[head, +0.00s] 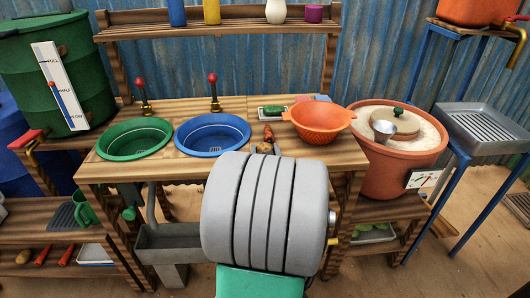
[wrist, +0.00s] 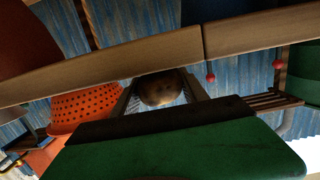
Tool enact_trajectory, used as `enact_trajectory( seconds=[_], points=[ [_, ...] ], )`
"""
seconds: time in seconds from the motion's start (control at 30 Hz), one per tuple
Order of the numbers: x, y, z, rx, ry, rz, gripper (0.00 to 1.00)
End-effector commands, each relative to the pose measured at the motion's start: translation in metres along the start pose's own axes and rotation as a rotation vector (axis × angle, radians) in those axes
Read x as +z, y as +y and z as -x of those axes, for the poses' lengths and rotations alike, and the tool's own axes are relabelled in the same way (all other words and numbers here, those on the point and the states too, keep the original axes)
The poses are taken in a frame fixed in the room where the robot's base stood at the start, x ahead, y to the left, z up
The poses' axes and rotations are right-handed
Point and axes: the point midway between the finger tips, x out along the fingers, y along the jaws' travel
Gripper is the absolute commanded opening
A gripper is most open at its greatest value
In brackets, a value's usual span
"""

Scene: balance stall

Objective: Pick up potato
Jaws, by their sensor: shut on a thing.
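The brown potato (wrist: 160,90) sits between the two fingers of my gripper (wrist: 161,92) in the wrist view. The fingers are shut on it, one on each side. In the head view, a small brown shape that looks like the potato (head: 263,148) shows at the worktop, just above my grey arm link. That link hides most of my gripper there. Whether the potato touches the worktop cannot be told.
An orange colander (head: 320,119) stands to the right on the wooden worktop (head: 180,170). A small tray with a green item (head: 272,111) lies behind. Green (head: 134,139) and blue (head: 212,134) basins with red-knobbed taps are to the left. A grain-filled tub (head: 395,170) stands right.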

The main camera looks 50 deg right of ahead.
Motion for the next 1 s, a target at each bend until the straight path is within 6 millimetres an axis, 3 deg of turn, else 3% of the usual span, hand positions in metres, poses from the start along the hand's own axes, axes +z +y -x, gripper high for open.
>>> enact_trajectory(
  seconds=[0.47,0.77,1.0],
  points=[
    [0.0,0.0,0.0,0.0,0.0,0.0,0.07],
    [-0.005,0.0,0.001,-0.001,0.001,0.0,0.07],
    [-0.042,0.0,0.008,-0.001,0.005,0.001,0.07]
  ],
)
